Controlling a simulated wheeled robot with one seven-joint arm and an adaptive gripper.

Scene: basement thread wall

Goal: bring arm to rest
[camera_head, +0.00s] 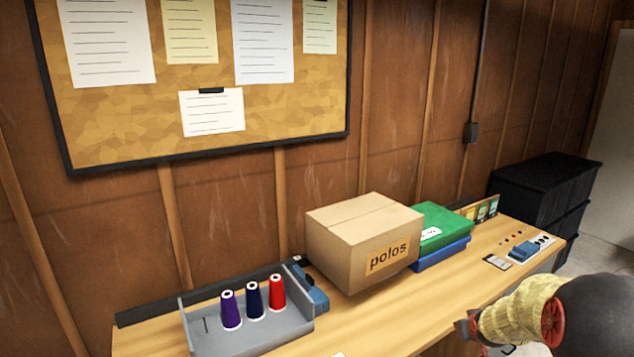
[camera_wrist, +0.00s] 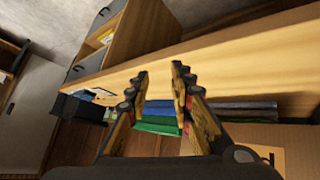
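My gripper (camera_wrist: 160,75) shows in the wrist view with its two dark, yellow-marked fingers apart and nothing held between them. Beyond the fingers are the wooden bench (camera_wrist: 230,60) and the green and blue cases. In the head view, my arm comes in at the lower right, in front of the bench (camera_head: 400,310). The fingers cannot be made out clearly there.
A cardboard box marked "polos" (camera_head: 350,240) stands mid-bench, beside a green case (camera_head: 440,222) on a blue one (camera_head: 440,254). A grey tray (camera_head: 215,345) holds purple (camera_head: 231,311), navy (camera_head: 254,300) and red (camera_head: 277,293) thread cones. Black drawers (camera_head: 545,190) stand at the right.

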